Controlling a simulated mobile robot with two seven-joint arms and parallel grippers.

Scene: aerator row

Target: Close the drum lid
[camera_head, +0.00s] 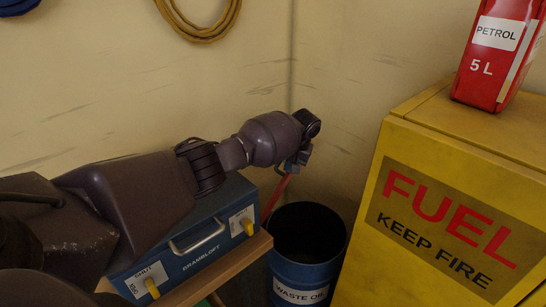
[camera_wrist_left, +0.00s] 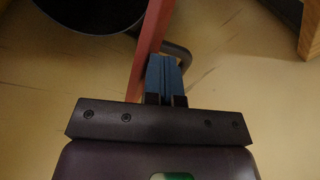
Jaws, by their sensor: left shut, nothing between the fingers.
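The blue drum (camera_head: 300,285) labelled WASTE OIL stands on the floor right of the bench, its dark mouth open. A red strip (camera_head: 276,196), apparently the drum lid seen edge-on, stands raised at the drum's left side. In the left wrist view the red lid edge (camera_wrist_left: 150,42) runs up past the fingers, with a grey curved handle (camera_wrist_left: 181,53) on its right and the drum's dark mouth (camera_wrist_left: 85,15) upper left. My left gripper (camera_head: 291,166) is shut and empty at the lid's upper end; its blue fingertips (camera_wrist_left: 163,62) overlap the lid edge and handle. I cannot tell whether they touch.
A yellow fuel cabinet (camera_head: 440,205) stands close right of the drum, with a red petrol can (camera_head: 494,55) on top. A yellow hose (camera_head: 200,35) hangs on the wall.

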